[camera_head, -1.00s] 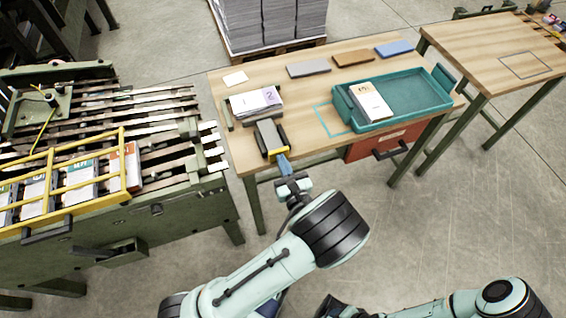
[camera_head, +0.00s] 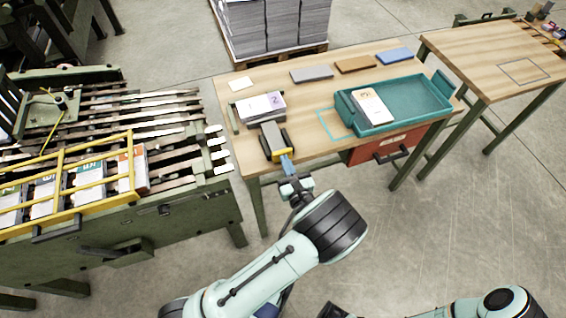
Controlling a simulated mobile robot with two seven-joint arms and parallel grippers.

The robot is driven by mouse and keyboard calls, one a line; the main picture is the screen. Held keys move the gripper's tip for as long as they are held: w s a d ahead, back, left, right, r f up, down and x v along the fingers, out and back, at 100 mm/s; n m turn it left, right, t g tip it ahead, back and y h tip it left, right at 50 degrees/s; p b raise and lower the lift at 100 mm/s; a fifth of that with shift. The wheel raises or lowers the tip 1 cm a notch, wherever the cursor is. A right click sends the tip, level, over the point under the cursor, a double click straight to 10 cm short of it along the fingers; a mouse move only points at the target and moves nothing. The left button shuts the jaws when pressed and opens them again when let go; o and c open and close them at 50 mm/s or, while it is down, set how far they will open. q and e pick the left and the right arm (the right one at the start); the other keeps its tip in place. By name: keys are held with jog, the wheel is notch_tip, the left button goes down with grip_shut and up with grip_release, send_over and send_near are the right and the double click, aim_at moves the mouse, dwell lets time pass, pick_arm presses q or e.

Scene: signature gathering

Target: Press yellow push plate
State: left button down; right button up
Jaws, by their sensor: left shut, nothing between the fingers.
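The yellow push plate (camera_head: 279,156) is on the near end of a small grey and dark device (camera_head: 272,136) at the table's front left edge. My left gripper (camera_head: 287,165) is shut and empty, its blue fingertips right at the plate. Whether they touch it or stop just short cannot be told. My right arm comes in at the bottom right; the dark end of it, likely the right gripper (camera_head: 333,311), is cut by the lower edge, and its jaws cannot be made out.
Behind the device lies a stack of printed sheets (camera_head: 261,106). A teal tray (camera_head: 420,98) holding a booklet (camera_head: 371,106) sits to the right. A green machine with a yellow guard frame (camera_head: 62,185) stands close on the left. Open floor lies in front.

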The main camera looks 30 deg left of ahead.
pick_arm(q)
jog(key=v, duration=1.1)
jog(key=shift+s+d, duration=0.25)
dwell(0.9)
